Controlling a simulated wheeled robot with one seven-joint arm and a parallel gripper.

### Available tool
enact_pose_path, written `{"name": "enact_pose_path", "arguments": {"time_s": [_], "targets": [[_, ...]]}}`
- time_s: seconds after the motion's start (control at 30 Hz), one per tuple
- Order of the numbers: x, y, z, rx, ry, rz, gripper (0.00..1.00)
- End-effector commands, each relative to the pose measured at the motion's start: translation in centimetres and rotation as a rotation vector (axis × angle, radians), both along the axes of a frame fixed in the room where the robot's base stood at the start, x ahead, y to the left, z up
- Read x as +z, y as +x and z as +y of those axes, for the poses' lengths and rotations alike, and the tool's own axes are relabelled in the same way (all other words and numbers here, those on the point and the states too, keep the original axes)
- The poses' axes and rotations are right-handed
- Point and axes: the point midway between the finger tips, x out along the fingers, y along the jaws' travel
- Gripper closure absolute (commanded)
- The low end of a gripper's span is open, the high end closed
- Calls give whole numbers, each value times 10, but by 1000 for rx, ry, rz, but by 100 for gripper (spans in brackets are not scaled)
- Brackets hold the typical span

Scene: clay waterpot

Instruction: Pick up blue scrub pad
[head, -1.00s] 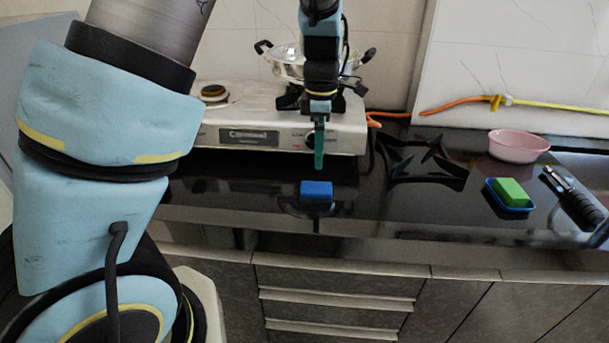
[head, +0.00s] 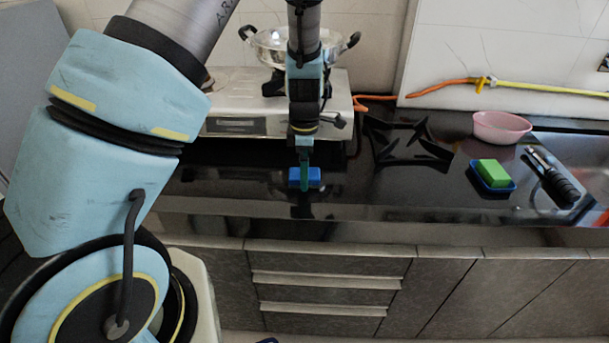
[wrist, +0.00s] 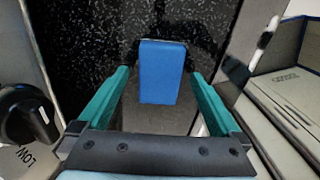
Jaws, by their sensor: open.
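The blue scrub pad (head: 313,177) lies on the black countertop in front of the stove, partly hidden behind my gripper in the head view. My gripper (head: 304,184) points down at the pad, its fingers overlapping it in that view. In the wrist view the blue pad (wrist: 161,72) appears ahead of and between the two green fingers of my gripper (wrist: 160,75). Gaps show on both sides of the pad, so the fingers are open and not touching it. I cannot tell the exact height of the fingertips over the counter.
The stove (head: 235,120) with a metal pot (head: 270,47) stands behind my gripper. To the right are a black stand (head: 400,142), a green sponge (head: 493,172) on a blue tray (head: 476,180), a pink bowl (head: 502,127) and a black-handled tool (head: 560,187). Counter beside the pad is clear.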

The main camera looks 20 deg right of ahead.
Motion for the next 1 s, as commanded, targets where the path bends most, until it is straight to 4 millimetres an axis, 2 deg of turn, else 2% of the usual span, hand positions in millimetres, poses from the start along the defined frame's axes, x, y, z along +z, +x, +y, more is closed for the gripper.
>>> {"name": "enact_pose_path", "arguments": {"time_s": [0.17,0.9,0.97,1.0], "targets": [[0,0,0,-1,0,-1,0],[0,0,0,0,0,-1,82],[0,0,0,0,0,-1,88],[0,0,0,0,0,-1,88]]}}
